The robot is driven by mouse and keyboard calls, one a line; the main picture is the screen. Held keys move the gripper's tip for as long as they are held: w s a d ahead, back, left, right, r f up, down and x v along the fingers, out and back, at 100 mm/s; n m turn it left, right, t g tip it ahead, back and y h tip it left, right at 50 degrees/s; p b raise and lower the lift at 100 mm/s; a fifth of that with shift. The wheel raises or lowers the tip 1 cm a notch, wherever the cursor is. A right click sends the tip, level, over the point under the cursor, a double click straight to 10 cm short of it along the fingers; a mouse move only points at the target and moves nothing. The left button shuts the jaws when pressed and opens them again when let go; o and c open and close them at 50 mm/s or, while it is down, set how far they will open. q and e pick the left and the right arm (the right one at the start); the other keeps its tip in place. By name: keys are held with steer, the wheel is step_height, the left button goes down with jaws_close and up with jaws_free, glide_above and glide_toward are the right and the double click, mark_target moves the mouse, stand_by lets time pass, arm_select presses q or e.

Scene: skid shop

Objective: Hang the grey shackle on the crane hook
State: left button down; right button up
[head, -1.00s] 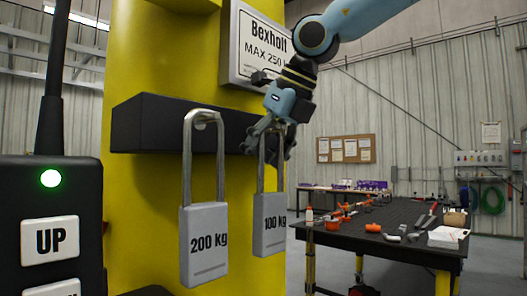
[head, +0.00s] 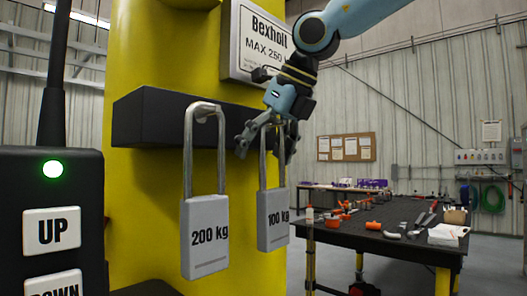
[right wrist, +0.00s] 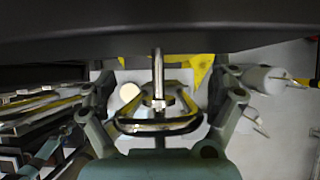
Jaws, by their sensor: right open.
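Two grey padlock-shaped pieces with steel shackle loops hang on the black bar (head: 160,122) of a yellow column. The left piece is labelled 200 kg (head: 205,236); the right one is labelled 100 kg (head: 273,220). My right gripper (head: 265,148) is open at the top of the 100 kg piece's loop, with a finger on either side. In the right wrist view, the curved steel loop (right wrist: 157,126) lies between my spread fingers, under a thin peg (right wrist: 158,68). I cannot tell whether a finger touches it. My left gripper and the crane hook are not in view.
A black control box (head: 52,215) with UP and DOWN buttons and a lit green lamp stands close at the left. A Bexholt sign (head: 250,45) is on the column above the bar. A dark workbench (head: 400,215) with tools stands behind at the right.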

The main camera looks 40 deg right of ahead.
mark_target(278, 124)
steer(key=shift+r+p, duration=0.15)
steer(key=shift+p, duration=0.3)
steer(key=b+v, duration=0.2)
steer(key=v, duration=0.2)
steer(key=shift+s+d, duration=0.1)
steer(key=shift+d, duration=0.1)
steer(key=v, duration=0.6)
steer(key=shift+s+r, duration=0.2)
